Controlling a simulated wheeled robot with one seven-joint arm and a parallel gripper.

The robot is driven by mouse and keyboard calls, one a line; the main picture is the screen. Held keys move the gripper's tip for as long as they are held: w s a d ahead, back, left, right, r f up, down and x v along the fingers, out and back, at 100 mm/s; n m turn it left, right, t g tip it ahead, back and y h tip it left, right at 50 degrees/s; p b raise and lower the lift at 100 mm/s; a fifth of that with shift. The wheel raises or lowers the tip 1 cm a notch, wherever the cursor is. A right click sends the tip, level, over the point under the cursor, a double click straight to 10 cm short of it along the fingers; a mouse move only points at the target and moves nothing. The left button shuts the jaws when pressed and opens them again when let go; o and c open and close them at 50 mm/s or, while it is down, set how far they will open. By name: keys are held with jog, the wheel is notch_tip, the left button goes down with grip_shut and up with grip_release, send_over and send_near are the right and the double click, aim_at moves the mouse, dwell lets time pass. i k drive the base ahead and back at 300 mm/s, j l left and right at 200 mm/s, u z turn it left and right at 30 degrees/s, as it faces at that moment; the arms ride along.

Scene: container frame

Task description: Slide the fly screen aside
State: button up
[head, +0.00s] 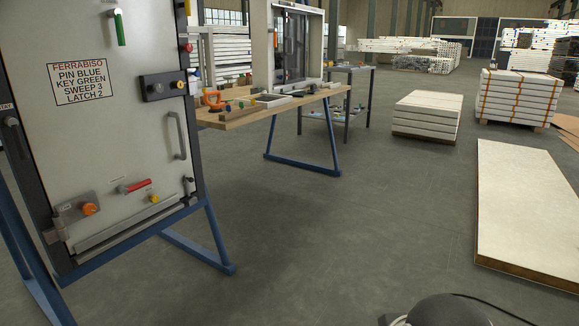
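A white window-like frame (316,47) stands upright on the far part of the wooden workbench. Inside it is a dark panel (292,50), which may be the fly screen. It is small and far off, so I cannot tell its mesh, its handle or how far it is slid. My gripper is not in view.
A pale panel door (120,110) on a blue stand (218,240) fills the left, with a label, handles and latches. The workbench (240,116) holds tools and trays. A pale board (530,215) lies at right, near stacked panels (427,115). Grey floor between is clear.

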aim_at(295, 31)
jog(key=i+z, duration=0.1)
jog(key=i, duration=2.1)
